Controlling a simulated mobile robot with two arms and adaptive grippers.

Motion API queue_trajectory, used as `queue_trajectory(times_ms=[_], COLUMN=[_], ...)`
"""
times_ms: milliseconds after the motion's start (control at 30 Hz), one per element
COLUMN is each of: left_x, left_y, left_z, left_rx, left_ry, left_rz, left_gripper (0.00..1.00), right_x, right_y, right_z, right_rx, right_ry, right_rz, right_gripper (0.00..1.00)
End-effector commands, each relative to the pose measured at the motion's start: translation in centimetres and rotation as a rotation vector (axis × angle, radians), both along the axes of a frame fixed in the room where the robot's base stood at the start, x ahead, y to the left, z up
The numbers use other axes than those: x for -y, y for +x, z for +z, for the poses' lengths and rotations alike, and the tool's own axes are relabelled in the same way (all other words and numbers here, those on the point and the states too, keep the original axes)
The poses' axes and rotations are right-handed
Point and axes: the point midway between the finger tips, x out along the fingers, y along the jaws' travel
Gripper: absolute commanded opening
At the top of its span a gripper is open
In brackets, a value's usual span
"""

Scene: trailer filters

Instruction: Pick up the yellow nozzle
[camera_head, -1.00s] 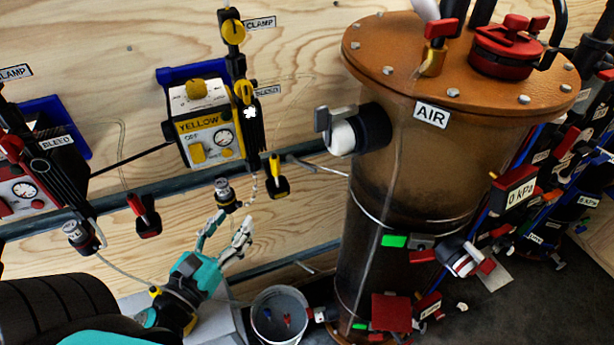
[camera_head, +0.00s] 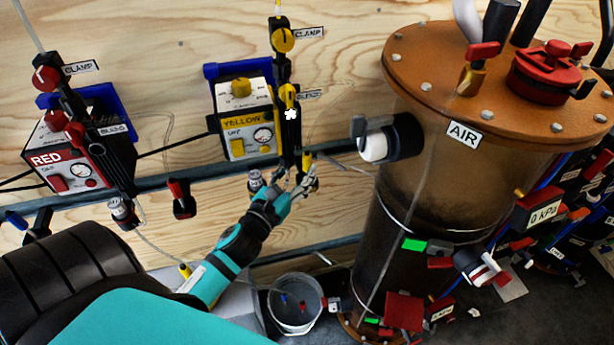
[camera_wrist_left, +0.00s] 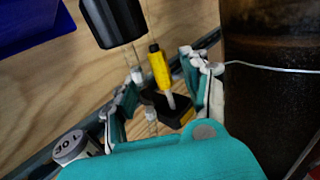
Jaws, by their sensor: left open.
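The yellow nozzle (camera_head: 307,162) stands in a black holder on the plywood wall, below the yellow bleed valve. In the left wrist view the nozzle (camera_wrist_left: 160,68) is a yellow cylinder with a dark top and a pale tip, pointing down into a black cup (camera_wrist_left: 172,109). My left gripper (camera_head: 296,181) is open, its white-tipped fingers right by the nozzle and overlapping the holder in the head view. In the left wrist view the nozzle appears between the two spread fingers. I cannot tell whether either finger touches it. My right gripper is not in view.
The yellow pump box (camera_head: 243,120) is up and left, the red pump box (camera_head: 70,165) farther left. The large brown AIR tank (camera_head: 445,180) stands close on the right. A bucket (camera_head: 296,327) with small red and blue pieces is below. A small bottle (camera_wrist_left: 72,148) hangs left of my fingers.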

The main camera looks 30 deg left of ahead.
Motion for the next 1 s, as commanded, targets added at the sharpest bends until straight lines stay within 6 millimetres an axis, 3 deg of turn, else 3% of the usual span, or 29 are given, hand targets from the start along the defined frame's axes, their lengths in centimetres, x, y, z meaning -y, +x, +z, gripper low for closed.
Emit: queue_trajectory(times_ms=[167,433,800,1000], left_x=[-0.2,-0.2,-0.2,-0.2], left_y=[2.3,2.6,2.5,2.5], left_z=[0.0,-0.1,-0.1,-0.1], left_rx=[0.001,0.0,0.0,0.0], left_ry=[-0.002,0.0,0.0,0.0], left_rz=[0.0,-0.001,-0.001,-0.001], left_gripper=[0.47,0.47,0.0,0.0], right_x=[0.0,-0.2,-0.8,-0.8], right_y=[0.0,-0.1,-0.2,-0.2], right_z=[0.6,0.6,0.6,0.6], right_rx=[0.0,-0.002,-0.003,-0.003], right_ry=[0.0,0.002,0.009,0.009], right_rz=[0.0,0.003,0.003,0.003], right_gripper=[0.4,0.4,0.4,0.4])
